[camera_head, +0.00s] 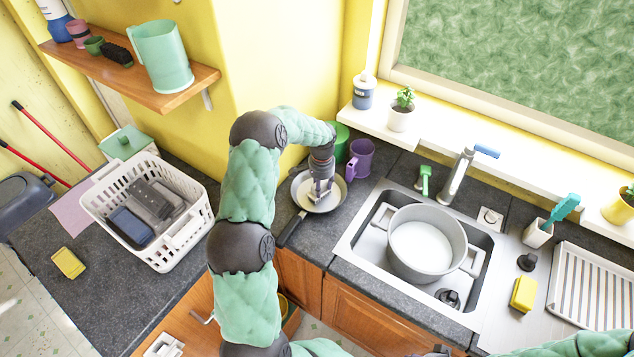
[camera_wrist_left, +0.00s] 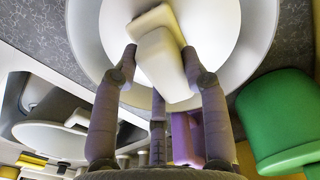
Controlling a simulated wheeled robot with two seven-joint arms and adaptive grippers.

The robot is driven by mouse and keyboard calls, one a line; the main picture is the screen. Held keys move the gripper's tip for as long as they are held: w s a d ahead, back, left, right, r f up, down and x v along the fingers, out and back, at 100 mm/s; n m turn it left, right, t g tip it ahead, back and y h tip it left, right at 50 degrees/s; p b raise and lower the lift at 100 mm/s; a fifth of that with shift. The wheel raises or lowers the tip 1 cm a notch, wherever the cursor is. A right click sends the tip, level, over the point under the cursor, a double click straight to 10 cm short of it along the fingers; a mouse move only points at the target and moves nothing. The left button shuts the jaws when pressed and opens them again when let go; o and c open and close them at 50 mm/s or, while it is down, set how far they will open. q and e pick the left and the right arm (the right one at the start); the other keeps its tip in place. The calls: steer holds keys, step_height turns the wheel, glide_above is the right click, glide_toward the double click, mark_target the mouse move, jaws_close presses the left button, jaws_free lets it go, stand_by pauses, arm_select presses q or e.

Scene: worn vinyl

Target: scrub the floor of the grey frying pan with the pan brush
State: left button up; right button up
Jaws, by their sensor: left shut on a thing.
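The grey frying pan (camera_head: 336,203) sits on the dark counter left of the sink, its black handle pointing to the front left. In the left wrist view the pan's grey rim (camera_wrist_left: 262,40) surrounds a pale floor. My left gripper (camera_head: 321,190) is over the pan, pointing down. It is shut on a cream block-shaped thing, seemingly the pan brush (camera_wrist_left: 163,62), between its fingers. The brush is over the pan floor; I cannot tell whether it touches.
A purple mug (camera_head: 360,158) and a green container (camera_head: 341,141) stand close behind the pan. The sink (camera_head: 365,246) to the right holds a large grey pot (camera_head: 425,240). A white basket (camera_head: 185,235) is at the left. Counter in front of the basket is clear beside a yellow sponge (camera_head: 68,263).

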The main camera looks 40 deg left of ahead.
arm_select(q)
steer(key=shift+s+d, duration=0.2)
steer(key=shift+d, duration=1.05)
steer(key=shift+a, duration=0.1)
steer(key=shift+w+a, duration=0.2)
steer(key=shift+a, duration=1.25)
steer(key=shift+w+a, duration=0.2)
steer(key=shift+a, duration=1.25)
steer(key=shift+s+d+b, duration=0.25)
steer(key=shift+d, duration=1.3)
steer(key=shift+s+d+b, duration=0.2)
steer(key=shift+d, duration=1.3)
steer(key=shift+w+a, duration=0.25)
steer(key=shift+a, duration=1.3)
steer(key=shift+w+a, duration=0.2)
steer(key=shift+a, duration=1.3)
